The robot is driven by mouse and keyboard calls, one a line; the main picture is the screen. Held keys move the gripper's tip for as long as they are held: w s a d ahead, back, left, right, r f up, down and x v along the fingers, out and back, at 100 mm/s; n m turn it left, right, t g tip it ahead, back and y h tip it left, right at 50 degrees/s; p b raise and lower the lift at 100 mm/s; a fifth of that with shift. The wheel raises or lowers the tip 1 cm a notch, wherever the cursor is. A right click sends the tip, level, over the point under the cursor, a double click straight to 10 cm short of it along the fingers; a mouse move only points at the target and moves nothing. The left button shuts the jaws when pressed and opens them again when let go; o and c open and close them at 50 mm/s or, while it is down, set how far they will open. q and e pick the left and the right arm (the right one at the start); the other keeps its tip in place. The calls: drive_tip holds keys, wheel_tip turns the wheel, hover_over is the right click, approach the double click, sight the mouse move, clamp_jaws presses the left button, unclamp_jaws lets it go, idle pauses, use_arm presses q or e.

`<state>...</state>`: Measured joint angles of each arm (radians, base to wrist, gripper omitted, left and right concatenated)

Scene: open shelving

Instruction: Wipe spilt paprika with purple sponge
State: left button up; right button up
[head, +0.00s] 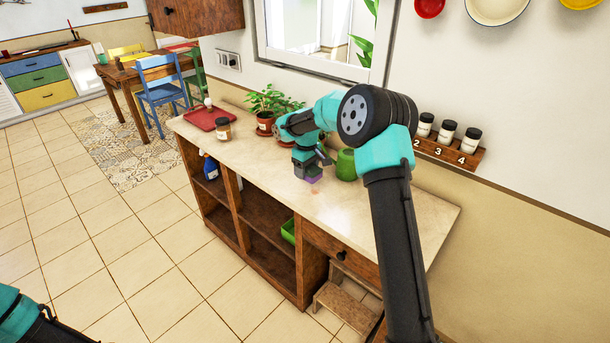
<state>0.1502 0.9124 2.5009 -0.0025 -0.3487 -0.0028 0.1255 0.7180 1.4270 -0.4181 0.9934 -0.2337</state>
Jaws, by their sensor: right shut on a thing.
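The purple sponge (313,180) is held low at the countertop under my right gripper (310,172), which is shut on it. Much of the sponge is hidden by the gripper; whether it touches the counter is hard to tell. A faint reddish mark (315,190), likely the spilt paprika, shows on the pale counter (375,213) just in front of the sponge. My left gripper is out of view; only part of my left arm shows at the bottom left.
A green watering can or pot (346,165) stands close right of the gripper. Potted plants (265,118) stand behind it to the left. A jar (223,129) and red tray (207,117) are at the far left. The counter's front right is clear.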

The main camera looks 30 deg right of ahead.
drive_tip(key=shift+r, duration=0.9)
drive_tip(key=shift+s, duration=0.15)
